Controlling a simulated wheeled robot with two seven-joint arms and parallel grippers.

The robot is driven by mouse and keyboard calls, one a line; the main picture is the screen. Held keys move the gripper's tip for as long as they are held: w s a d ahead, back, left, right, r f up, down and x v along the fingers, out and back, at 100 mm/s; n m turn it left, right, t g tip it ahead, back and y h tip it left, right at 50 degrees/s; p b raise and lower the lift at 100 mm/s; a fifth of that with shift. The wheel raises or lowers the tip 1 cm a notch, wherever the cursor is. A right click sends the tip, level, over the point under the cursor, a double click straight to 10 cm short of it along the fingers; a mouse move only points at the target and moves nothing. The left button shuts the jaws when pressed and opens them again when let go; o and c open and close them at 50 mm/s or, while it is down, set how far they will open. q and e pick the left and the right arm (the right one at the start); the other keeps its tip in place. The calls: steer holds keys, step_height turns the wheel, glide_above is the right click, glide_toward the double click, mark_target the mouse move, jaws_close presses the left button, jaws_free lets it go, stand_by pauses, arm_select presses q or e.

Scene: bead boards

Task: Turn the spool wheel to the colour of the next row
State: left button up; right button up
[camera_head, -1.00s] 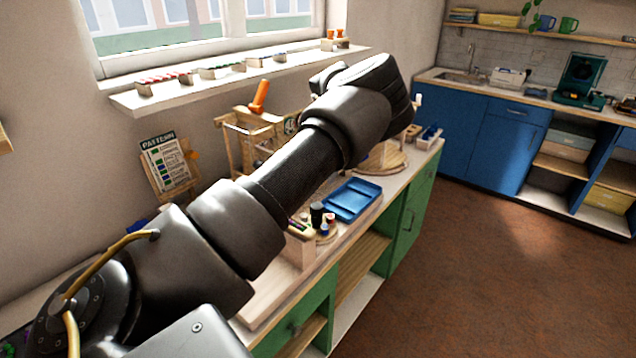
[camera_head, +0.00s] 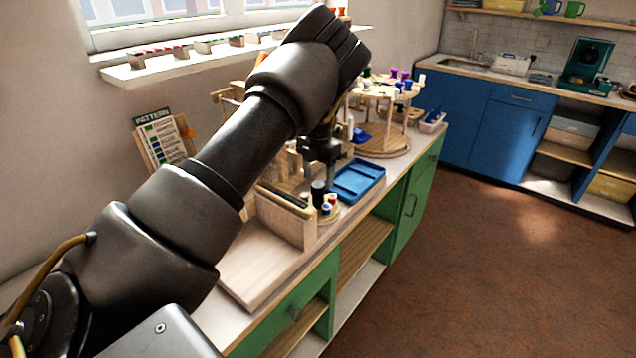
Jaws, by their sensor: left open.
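The wheel (camera_head: 372,93), a round wooden top on posts with purple, blue, white and other spools on it, stands at the back of the bench on a round wooden base (camera_head: 388,146). My left arm covers its left part. My left gripper (camera_head: 320,172) is open and points down, in front and to the left of the wheel, apart from its top. The pattern card (camera_head: 162,138), with rows of green and blue marks, leans at the wall; its rows are too small to read surely. My right gripper is not in view.
A blue tray (camera_head: 357,180) lies right of my left gripper. A small round stand (camera_head: 327,216) with a dark cylinder and small spools sits in front, beside a wooden block (camera_head: 288,212). A window shelf (camera_head: 190,66) runs above. The floor at right is clear.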

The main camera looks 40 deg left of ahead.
mark_target(318, 184)
arm_select(q)
steer(key=shift+f, duration=1.65)
steer(key=c, duration=1)
